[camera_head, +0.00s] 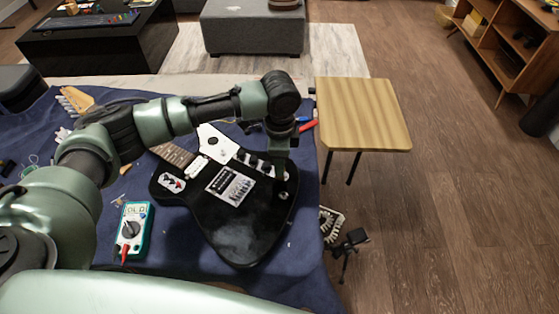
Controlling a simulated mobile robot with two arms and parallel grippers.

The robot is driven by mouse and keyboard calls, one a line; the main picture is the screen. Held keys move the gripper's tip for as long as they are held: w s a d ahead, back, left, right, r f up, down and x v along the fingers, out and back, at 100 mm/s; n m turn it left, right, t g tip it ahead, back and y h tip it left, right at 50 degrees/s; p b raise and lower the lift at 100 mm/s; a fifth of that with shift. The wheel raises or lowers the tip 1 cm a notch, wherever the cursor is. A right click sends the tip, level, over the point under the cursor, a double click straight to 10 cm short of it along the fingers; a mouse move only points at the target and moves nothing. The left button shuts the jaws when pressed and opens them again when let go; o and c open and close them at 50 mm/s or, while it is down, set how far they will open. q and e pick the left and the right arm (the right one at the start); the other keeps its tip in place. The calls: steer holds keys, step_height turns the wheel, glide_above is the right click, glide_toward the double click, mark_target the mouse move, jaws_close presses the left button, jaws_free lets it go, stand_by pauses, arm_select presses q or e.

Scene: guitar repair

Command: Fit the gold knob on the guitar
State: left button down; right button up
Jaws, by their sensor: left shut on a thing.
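The black electric guitar (235,232) lies face up on the blue-covered table, with its neck toward the upper left. A small pale round part (284,196) shows on the body just below the fingertips. I cannot tell whether the held thing touches the guitar. My right gripper is out of view.
A teal multimeter (132,228) lies left of the guitar on the blue cloth (185,245). A red-handled tool (307,126) lies at the table's right edge. A wooden stool (362,112) stands to the right. My left arm covers much of the table's left side.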

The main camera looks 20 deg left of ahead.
arm_select(q)
steer(key=shift+f, duration=0.8)
stand_by(0.6)
steer(key=shift+p, duration=0.7)
stand_by(0.4)
steer(key=c, duration=0.7)
jaws_free()
steer(key=shift+r+p, duration=3.55)
steer(key=shift+p, duration=0.6)
